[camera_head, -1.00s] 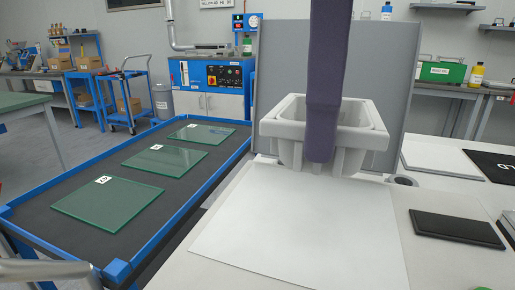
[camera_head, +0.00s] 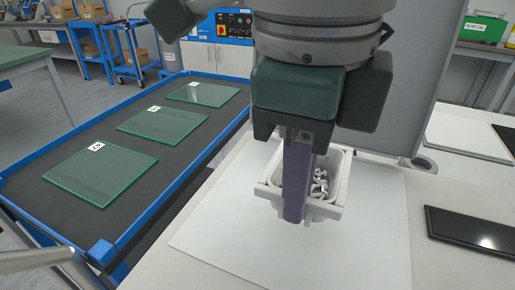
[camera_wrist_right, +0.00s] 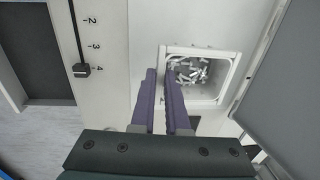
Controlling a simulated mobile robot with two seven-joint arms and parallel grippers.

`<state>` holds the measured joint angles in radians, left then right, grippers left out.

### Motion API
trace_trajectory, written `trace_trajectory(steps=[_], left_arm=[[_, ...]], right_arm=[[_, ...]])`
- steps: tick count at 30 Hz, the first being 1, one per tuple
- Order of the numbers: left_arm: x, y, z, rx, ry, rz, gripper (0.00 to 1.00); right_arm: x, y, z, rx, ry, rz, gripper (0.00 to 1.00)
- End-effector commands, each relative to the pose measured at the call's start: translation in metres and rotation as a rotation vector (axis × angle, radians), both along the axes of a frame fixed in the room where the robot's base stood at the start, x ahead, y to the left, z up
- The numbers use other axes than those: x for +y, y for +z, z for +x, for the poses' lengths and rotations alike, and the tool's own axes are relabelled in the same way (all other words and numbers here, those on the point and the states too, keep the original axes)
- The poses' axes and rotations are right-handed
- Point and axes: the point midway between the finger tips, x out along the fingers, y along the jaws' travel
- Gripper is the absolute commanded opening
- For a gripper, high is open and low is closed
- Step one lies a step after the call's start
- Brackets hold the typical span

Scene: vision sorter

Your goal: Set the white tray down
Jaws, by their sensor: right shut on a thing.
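The white tray (camera_head: 337,178) is a small square tub in the middle of the head view, over the white sheet (camera_head: 230,235). Several small whitish pieces (camera_head: 319,184) lie inside it. My right gripper (camera_head: 294,216) points down at its left part, its purple fingers shut on the tray's wall. In the wrist view the tray (camera_wrist_right: 234,72) is right of the fingertips (camera_wrist_right: 161,76), with one finger inside the wall and one outside. The gripper hides part of the tray. I cannot tell whether its base touches the sheet.
A blue-framed cart (camera_head: 62,133) with green glass plates (camera_head: 162,125) stands on the left. A grey upright panel (camera_head: 415,75) stands behind the tray. A black slab (camera_head: 470,232) lies to the right. The white sheet is clear in front of the tray.

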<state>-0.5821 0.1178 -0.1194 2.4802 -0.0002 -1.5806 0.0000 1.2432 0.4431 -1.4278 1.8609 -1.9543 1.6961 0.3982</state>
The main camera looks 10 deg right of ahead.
Motion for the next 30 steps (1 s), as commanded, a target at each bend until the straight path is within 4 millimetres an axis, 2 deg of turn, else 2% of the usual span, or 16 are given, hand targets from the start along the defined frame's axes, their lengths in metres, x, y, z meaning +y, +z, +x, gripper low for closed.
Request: trace_trajectory(steps=[5, 13, 24, 25, 30], left_arm=[[0.000, -0.001, 0.000, 0.000, 0.000, 0.000, 0.50], [0.000, -0.003, 0.000, -0.001, -0.001, 0.001, 0.50], [0.001, -0.008, 0.001, -0.001, -0.003, 0.003, 0.50], [0.001, -0.007, 0.001, -0.001, -0.003, 0.003, 0.50], [0.001, -0.006, 0.001, -0.002, -0.003, 0.003, 0.50]], right_arm=[[0.000, -0.013, 0.000, 0.000, -0.001, 0.000, 0.00], [0.000, -0.051, 0.000, 0.003, 0.000, -0.001, 0.00], [0.000, -0.056, 0.000, -0.001, 0.000, 0.001, 0.00], [0.000, -0.055, 0.000, 0.000, 0.000, 0.000, 0.15], [0.000, -0.054, 0.000, 0.000, 0.000, 0.000, 0.34]])
